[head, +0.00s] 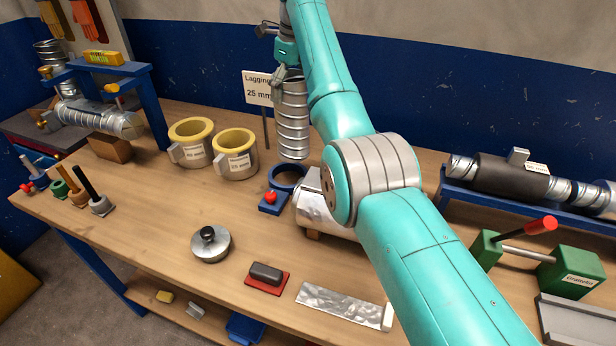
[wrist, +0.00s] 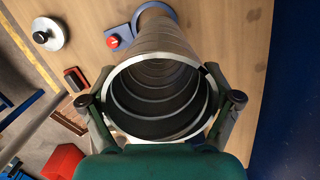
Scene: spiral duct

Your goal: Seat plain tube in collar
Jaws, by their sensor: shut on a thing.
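The plain tube (head: 292,122) is a ribbed grey metal duct, held upright above the bench. My gripper (head: 288,74) is shut on its upper end; in the wrist view the fingers (wrist: 160,98) clasp both sides of the tube's open rim (wrist: 120,118). The collar (head: 287,177) is a blue ring on a blue base with a red knob (head: 270,197), on the bench just below the tube's lower end. In the wrist view the collar's base (wrist: 117,37) shows beside the far end of the tube, which hides part of the ring. A gap seems to show between tube and collar.
A silver duct piece (head: 318,212) lies right of the collar, partly behind my arm. Two yellow-rimmed cups (head: 236,164) stand to the left, and a sign (head: 258,88) stands behind. A round lidded weight (head: 210,245) sits in front.

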